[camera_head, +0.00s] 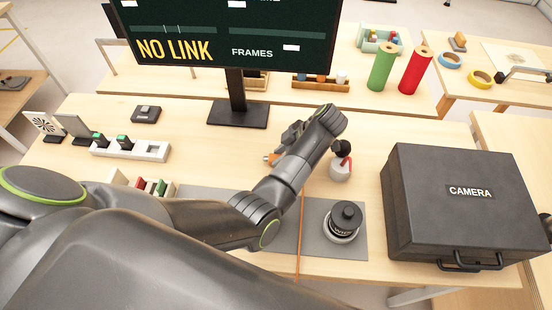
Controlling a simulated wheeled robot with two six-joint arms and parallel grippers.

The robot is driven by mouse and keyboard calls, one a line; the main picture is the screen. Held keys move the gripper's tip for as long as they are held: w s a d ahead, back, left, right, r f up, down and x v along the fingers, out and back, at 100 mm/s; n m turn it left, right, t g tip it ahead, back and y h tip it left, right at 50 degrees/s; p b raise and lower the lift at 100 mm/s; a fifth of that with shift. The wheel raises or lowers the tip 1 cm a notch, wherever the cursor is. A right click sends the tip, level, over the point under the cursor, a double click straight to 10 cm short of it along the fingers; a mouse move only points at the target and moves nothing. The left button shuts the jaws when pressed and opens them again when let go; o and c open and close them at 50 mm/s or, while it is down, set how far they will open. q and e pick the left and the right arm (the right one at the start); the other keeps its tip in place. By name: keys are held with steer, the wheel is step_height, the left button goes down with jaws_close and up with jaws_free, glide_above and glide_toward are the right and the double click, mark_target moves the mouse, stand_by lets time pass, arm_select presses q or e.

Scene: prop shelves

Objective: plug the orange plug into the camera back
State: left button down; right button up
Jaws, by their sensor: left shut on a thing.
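My left gripper (284,146) reaches over the middle of the table, mostly hidden behind its own wrist and forearm. A small orange piece (268,157), seemingly the orange plug, shows at its left tip; the fingers look shut on it. A thin orange cable (300,240) runs from under my left forearm across the grey mat (357,245) and over the front table edge. No camera back can be made out; my arm covers much of the mat and table behind it.
A monitor (238,95) reads "NO LINK". A black lens-like object (343,222) stands on the mat, and a pale pot with a red part (340,168) behind it. A black "CAMERA" case (455,205) fills the right. A white holder (130,149) stands left.

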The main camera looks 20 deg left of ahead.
arm_select(q)
steer(key=shift+r+p, duration=1.55)
steer(key=shift+r, duration=0.3)
steer(key=d+p+v, duration=0.1)
steer(key=p+v, duration=0.1)
steer(key=v, duration=0.5)
steer(key=shift+f, duration=0.35)
steer(key=shift+w+a, duration=0.1)
steer(key=shift+w, duration=0.05)
step_height(320, 180, up, 7)
steer(key=p, duration=0.8)
step_height(320, 180, down, 11)
steer(key=b, duration=1.1)
steer(key=shift+r, duration=0.2)
